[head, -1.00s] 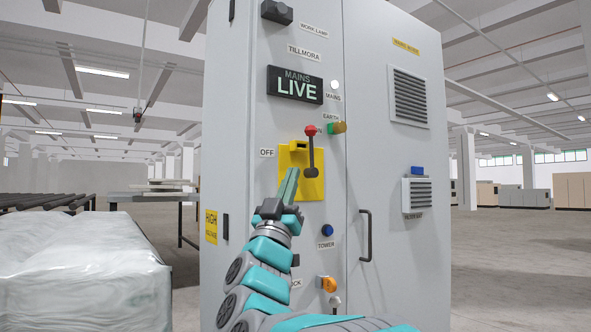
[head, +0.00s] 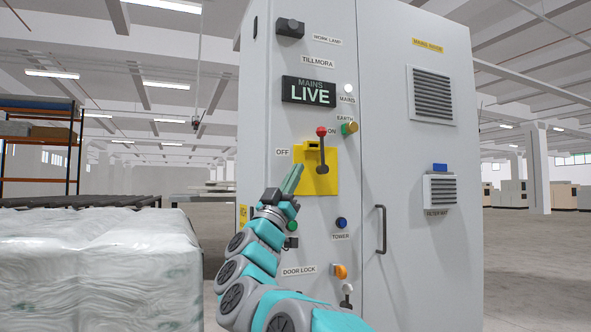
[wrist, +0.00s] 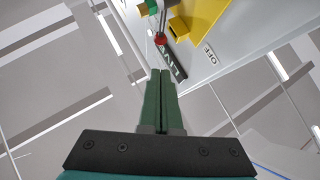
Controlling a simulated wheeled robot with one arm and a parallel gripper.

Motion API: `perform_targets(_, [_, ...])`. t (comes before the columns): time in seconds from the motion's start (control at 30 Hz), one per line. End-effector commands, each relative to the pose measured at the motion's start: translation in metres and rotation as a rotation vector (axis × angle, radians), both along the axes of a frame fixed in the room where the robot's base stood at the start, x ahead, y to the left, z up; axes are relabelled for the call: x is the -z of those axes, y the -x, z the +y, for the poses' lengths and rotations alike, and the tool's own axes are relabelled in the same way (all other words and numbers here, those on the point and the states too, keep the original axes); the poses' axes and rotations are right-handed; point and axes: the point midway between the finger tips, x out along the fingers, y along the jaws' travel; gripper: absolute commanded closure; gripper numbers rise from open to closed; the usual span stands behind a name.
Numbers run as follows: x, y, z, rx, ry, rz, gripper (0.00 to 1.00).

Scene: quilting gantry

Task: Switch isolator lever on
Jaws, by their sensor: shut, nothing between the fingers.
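The isolator lever (head: 322,150) has a red knob and a dark shaft. It stands upright on a yellow plate (head: 331,184) on the grey cabinet, knob up by the ON label (head: 332,131). The OFF label (head: 282,152) is left of the plate. The display above (head: 308,92) reads MAINS LIVE. My gripper (head: 297,168) is shut and empty, its fingertips in front of the plate's left side, left of the lever; I cannot tell if they touch the plate. In the wrist view the red knob (wrist: 160,40) lies beyond the shut fingertips (wrist: 160,74).
The cabinet door has a handle (head: 381,229) right of the panel. A blue TOWER button (head: 341,223) and an orange door lock knob (head: 341,271) sit below the plate. A wrapped white bale (head: 95,270) stands at left. Open floor lies at right.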

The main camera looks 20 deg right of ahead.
Motion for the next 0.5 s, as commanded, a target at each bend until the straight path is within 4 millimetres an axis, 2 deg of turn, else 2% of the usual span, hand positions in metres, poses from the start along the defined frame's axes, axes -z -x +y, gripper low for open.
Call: perform_targets(0.5, [-0.047, -0.025, -0.033, 0.001, 0.001, -0.002, 1.0])
